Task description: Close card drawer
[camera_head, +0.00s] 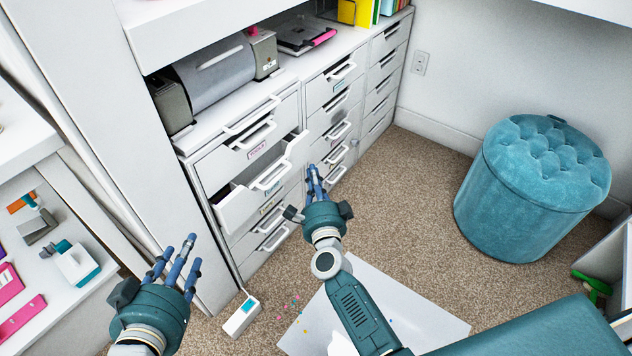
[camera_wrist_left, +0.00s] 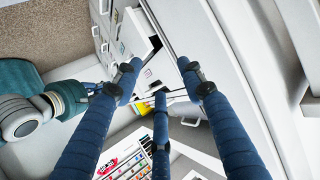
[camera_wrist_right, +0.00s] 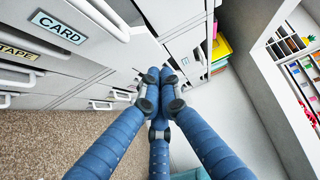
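The card drawer (camera_head: 236,207) is pulled out of the white cabinet, and its inside shows in the head view. Its CARD label (camera_wrist_right: 58,27) and white handle (camera_wrist_right: 95,17) are at upper left in the right wrist view. My right gripper (camera_head: 314,172) is just right of the drawer front in the head view. Its fingers are together with nothing seen between them; contact with the cabinet cannot be told. My left gripper (camera_head: 183,250) is left of and below the drawer in the head view, with its fingers spread and empty.
A teal pouf (camera_head: 535,190) stands at the right. A small white device (camera_head: 241,316) and a white sheet (camera_head: 410,300) lie on the carpet. A shelf (camera_head: 75,215) stands left.

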